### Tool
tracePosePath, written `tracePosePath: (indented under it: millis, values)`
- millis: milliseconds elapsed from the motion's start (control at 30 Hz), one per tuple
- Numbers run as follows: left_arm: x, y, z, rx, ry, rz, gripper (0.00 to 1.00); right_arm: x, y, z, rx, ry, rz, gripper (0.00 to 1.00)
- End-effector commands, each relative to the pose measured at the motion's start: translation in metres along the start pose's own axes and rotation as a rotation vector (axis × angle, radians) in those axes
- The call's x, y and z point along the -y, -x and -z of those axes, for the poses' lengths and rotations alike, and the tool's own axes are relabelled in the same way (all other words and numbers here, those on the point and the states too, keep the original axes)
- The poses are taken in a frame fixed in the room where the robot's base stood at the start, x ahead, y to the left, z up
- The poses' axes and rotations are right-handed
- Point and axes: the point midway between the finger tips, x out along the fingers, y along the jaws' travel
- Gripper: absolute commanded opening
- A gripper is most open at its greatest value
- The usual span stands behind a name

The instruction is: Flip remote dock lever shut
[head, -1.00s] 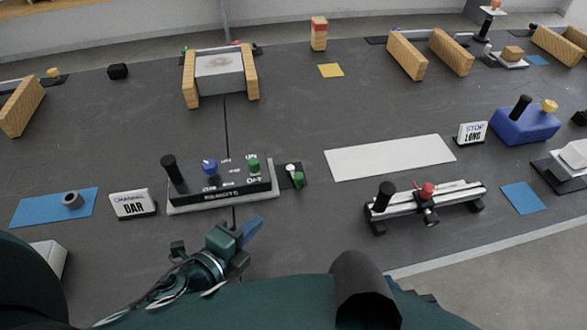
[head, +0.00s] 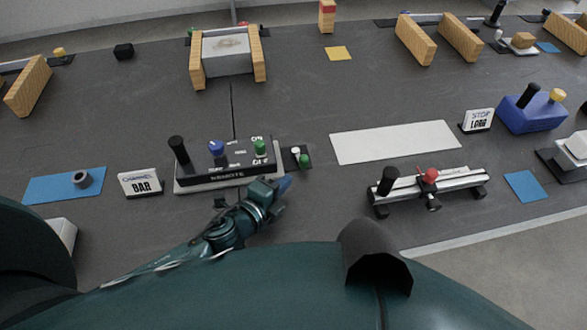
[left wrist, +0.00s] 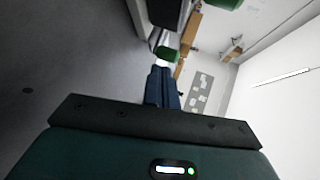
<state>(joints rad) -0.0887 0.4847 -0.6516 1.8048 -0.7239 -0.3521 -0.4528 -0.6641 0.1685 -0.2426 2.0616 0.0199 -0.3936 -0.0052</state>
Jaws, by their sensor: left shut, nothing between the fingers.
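A black control box (head: 224,172) on a pale base stands at centre left, its front lettering too small to read surely. It carries a black upright lever (head: 178,150), a blue knob (head: 216,147) and a green knob (head: 260,147). A small black plate (head: 295,158) at its right end bears a white knob and a green knob (head: 304,160). My left gripper (head: 284,186) is shut and empty, just in front of the box's right end. In the left wrist view its blue fingers (left wrist: 161,88) point at a green knob (left wrist: 167,54); contact is unclear. My right gripper is out of view.
A "BAR" sign (head: 141,184) and a blue mat (head: 50,187) lie left of the box. A silver rail with black and red knobs (head: 430,187) stands to the right. A white mat (head: 395,142) lies behind it. Wooden blocks (head: 258,68) stand farther back.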

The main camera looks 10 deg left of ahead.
Motion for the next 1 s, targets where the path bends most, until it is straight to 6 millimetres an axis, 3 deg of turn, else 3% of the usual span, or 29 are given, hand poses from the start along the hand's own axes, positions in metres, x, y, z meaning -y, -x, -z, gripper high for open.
tracePosePath:
  millis: [100, 300, 1000]
  values:
    - [0.008, -0.021, 0.000, 0.000, 0.000, 0.002, 0.00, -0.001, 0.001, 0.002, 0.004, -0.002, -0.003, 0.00]
    - [0.012, -0.040, 0.000, -0.001, 0.001, 0.001, 0.00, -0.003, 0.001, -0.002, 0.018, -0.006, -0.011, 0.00]
    - [0.012, -0.046, 0.005, 0.041, 0.016, 0.003, 0.00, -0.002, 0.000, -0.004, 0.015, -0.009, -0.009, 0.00]
